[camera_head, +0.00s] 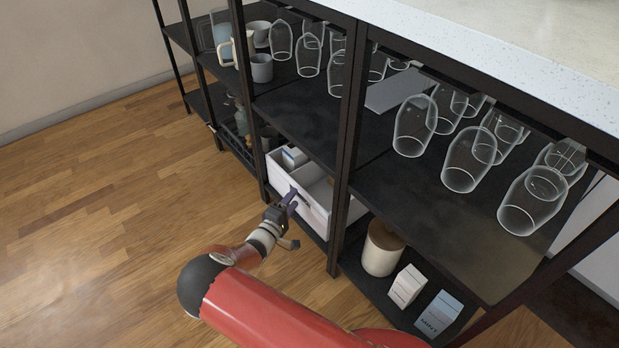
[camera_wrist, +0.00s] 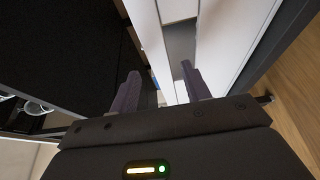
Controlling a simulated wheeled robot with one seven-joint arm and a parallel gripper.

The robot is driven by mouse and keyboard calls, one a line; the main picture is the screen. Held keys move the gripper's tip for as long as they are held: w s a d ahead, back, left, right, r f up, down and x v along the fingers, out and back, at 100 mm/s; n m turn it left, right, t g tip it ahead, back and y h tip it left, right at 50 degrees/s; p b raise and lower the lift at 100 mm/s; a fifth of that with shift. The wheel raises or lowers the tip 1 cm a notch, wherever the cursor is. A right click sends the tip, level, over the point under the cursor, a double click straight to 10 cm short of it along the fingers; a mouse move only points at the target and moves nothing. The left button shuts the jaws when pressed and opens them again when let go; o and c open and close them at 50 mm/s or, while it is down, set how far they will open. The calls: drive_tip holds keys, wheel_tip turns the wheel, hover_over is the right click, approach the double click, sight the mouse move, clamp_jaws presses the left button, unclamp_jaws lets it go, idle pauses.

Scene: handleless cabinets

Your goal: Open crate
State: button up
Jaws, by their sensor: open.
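The white crate (camera_head: 318,208) sits on the bottom shelf of the black rack, between two uprights. It is open at the top, with a divider and small boxes inside its left part. My gripper (camera_head: 290,197) is at the crate's front wall, near its upper middle. In the wrist view my gripper (camera_wrist: 160,84) is open, with its dark fingers apart. A white wall of the crate (camera_wrist: 152,42) reaches in between the fingers, and another white panel (camera_wrist: 232,40) lies to the right. I cannot tell whether either finger touches the crate.
A black upright (camera_head: 346,130) stands close to the crate's right. A canister with a brown lid (camera_head: 381,252) and cartons (camera_head: 406,287) are on the shelf right of it. Glasses hang above. The wooden floor (camera_head: 110,240) in front is clear.

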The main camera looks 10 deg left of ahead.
sight(300, 191)
drive_tip(key=x, duration=0.7)
drive_tip(key=shift+w+d, duration=0.1)
drive_tip(key=shift+w, duration=0.05)
clamp_jaws()
